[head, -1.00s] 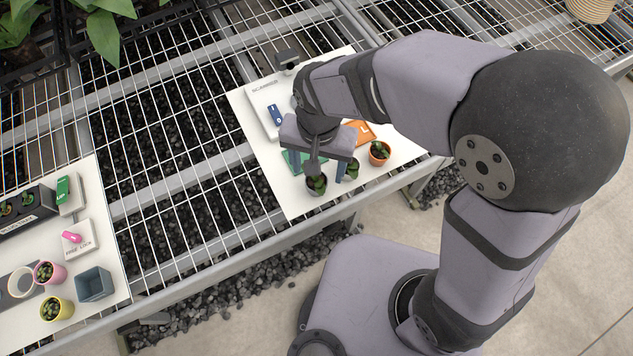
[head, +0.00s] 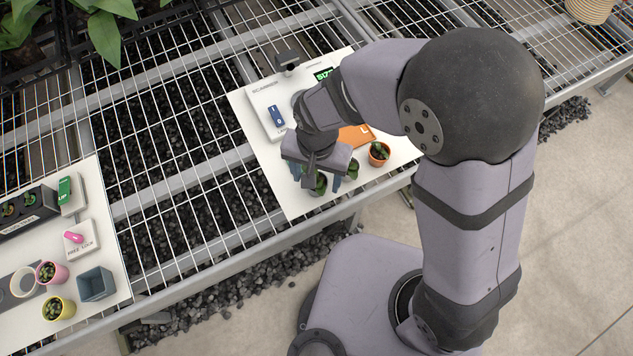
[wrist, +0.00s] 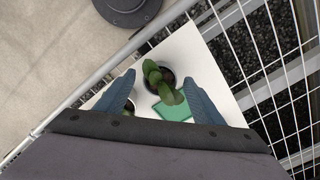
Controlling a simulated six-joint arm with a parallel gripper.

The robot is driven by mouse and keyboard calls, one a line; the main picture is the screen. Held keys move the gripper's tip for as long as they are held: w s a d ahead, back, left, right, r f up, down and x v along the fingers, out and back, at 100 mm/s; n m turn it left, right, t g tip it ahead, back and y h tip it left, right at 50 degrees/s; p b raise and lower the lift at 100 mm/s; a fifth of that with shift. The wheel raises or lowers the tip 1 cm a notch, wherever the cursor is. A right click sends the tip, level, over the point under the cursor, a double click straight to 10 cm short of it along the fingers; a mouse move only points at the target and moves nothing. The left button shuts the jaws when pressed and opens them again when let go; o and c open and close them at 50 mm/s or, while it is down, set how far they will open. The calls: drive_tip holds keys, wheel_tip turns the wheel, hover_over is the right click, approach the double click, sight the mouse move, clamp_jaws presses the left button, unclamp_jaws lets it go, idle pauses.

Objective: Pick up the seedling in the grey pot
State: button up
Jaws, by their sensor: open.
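A leafy green seedling (head: 319,186) stands in a small pot at the front of the white board under my gripper. In the wrist view the same seedling (wrist: 161,84) shows in a dark grey pot (wrist: 150,78), upright between the two blue-grey fingers and a little beyond them. My gripper (head: 317,180) is open and empty and points down over it. I cannot tell whether the fingers touch the pot. A second small plant (head: 353,168) stands just right of the gripper; in the wrist view it is partly hidden by the left finger.
A terracotta pot (head: 379,153) with a seedling stands to the right. A green card (wrist: 173,111) lies by the seedling and an orange card (head: 356,134) behind the gripper. A scanner box (head: 268,108) stands behind. Far left, another board holds a pink pot, a yellow pot and an empty square pot (head: 95,283).

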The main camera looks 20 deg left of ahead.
drive_tip(key=shift+f, duration=1.1)
drive_tip(key=shift+c, duration=0.6)
drive_tip(key=c, duration=1)
drive_tip(key=shift+r, duration=0.1)
wheel_tip(320, 180, up, 10)
drive_tip(key=w+a+r+p, duration=0.1)
drive_tip(key=w+a, duration=0.2)
drive_tip(key=w, duration=0.4)
drive_tip(key=w+a+r+p, duration=0.1)
drive_tip(key=w+a, duration=0.2)
drive_tip(key=w, duration=0.4)
drive_tip(key=w+a+r+p, duration=0.1)
drive_tip(key=w+a, duration=0.3)
drive_tip(key=w, duration=0.4)
drive_tip(key=shift+r, duration=0.25)
